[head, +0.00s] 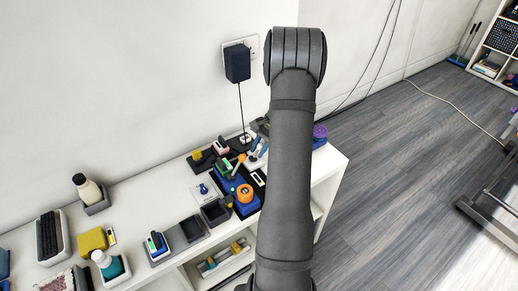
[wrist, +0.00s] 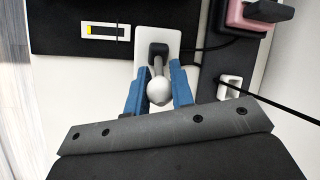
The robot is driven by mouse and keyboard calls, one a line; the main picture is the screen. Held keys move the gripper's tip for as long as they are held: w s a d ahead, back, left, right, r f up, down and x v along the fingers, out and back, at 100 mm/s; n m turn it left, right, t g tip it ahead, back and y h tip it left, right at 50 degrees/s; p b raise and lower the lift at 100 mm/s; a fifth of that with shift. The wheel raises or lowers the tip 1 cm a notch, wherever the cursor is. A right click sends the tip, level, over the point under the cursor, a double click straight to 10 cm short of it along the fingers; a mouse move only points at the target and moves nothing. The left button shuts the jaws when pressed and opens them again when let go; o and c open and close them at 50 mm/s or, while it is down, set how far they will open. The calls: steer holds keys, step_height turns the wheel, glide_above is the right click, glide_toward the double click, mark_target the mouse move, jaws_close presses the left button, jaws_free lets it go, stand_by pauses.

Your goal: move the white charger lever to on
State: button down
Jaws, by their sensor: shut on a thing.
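In the wrist view, the charger lever has a grey shaft and a pale rounded knob (wrist: 159,91). It rises from a dark pivot on a white base plate (wrist: 146,37). My gripper (wrist: 159,97) has a blue finger on either side of the knob and is shut on the lever. The knob's lower end points toward the gripper's dark body. No on or off marking can be read.
A white block (wrist: 231,88) with a black cable is right of the fingers. A pink block (wrist: 246,17) is at upper right. A dark panel with a yellow-and-white indicator (wrist: 105,31) lies left. The shelf (head: 333,158) holds many small items; a black adapter (head: 237,63) hangs on the wall.

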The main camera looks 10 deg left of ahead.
steer(key=t+h, duration=0.1)
steer(key=s+a+t+h, duration=0.1)
steer(key=t+h, duration=0.1)
steer(key=shift+a+r, duration=0.15)
steer(key=shift+r, duration=0.25)
steer(key=shift+s+a+t+h, duration=0.3)
steer(key=shift+s+t+h, duration=0.05)
steer(key=shift+t+h, duration=0.5)
steer(key=shift+s+a+t+h, duration=0.3)
steer(key=shift+s+t+h, duration=0.05)
steer(key=shift+t+h, duration=0.5)
steer(key=c, duration=1.2)
jaws_free()
steer(key=shift+c, duration=0.2)
steer(key=v, duration=1.7)
steer(key=shift+s+a, duration=0.25)
steer(key=shift+s, duration=0.05)
